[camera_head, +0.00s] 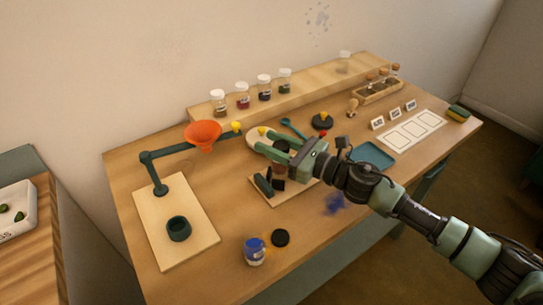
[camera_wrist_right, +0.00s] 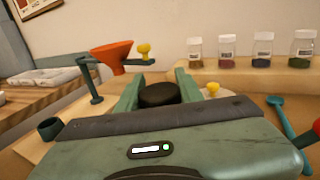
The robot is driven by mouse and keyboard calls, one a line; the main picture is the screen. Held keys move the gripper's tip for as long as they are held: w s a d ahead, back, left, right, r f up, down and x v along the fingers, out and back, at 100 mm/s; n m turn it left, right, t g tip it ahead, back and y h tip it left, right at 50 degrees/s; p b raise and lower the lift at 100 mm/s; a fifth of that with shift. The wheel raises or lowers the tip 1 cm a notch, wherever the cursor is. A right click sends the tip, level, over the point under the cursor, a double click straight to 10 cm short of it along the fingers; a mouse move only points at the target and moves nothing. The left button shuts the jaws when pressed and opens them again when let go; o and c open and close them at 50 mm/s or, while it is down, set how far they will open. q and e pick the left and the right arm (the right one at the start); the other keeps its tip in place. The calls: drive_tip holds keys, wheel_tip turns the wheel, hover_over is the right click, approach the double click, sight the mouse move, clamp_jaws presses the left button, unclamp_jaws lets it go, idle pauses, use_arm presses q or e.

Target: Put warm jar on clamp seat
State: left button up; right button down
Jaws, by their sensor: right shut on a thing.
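My right gripper (camera_head: 272,153) reaches in from the right. It is shut on a jar with a black lid; the lid (camera_wrist_right: 160,95) shows between the fingers in the wrist view. In the head view, the jar's brownish body (camera_head: 280,169) is partly hidden by the gripper. The jar looks upright, above or at a small wooden board (camera_head: 290,191) with dark clamp-like blocks (camera_head: 264,185), which looks like the clamp seat. I cannot tell whether the jar touches it. My left gripper is not in view.
An orange funnel (camera_head: 203,135) hangs on a green arm over a board (camera_head: 193,247) with a dark green cup (camera_head: 178,229). A blue jar (camera_head: 254,252) and a black lid (camera_head: 280,238) stand near the front. Several jars line the back shelf (camera_head: 310,92). A blue tray (camera_head: 373,155) lies to the right.

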drive_tip(key=f, duration=0.3)
drive_tip(key=shift+s+d+f, duration=0.1)
drive_tip(key=shift+s+f, duration=0.2)
drive_tip(key=shift+s, duration=0.05)
drive_tip(key=shift+s+d+f, duration=0.1)
drive_tip(key=shift+d+f, duration=0.05)
drive_tip(key=shift+f, duration=0.1)
drive_tip(key=c, duration=1)
unclamp_jaws()
drive_tip(key=shift+f, duration=0.1)
drive_tip(key=shift+o, duration=0.4)
drive_tip(key=shift+w+a+f, duration=0.1)
drive_tip(key=shift+w+a, duration=0.3)
drive_tip(key=shift+w, duration=0.15)
drive_tip(key=shift+s+d+r, duration=0.1)
drive_tip(key=shift+s+r, duration=0.05)
drive_tip(key=shift+r, duration=0.1)
drive_tip(key=shift+s+d+b, duration=0.2)
drive_tip(key=shift+d+b, duration=0.1)
drive_tip(key=b+v, duration=0.2)
drive_tip(key=v, duration=0.8)
drive_tip(key=shift+s+d+f, duration=0.1)
drive_tip(key=shift+d, duration=0.05)
drive_tip(key=shift+s+d, duration=0.3)
drive_tip(key=shift+d, duration=0.15)
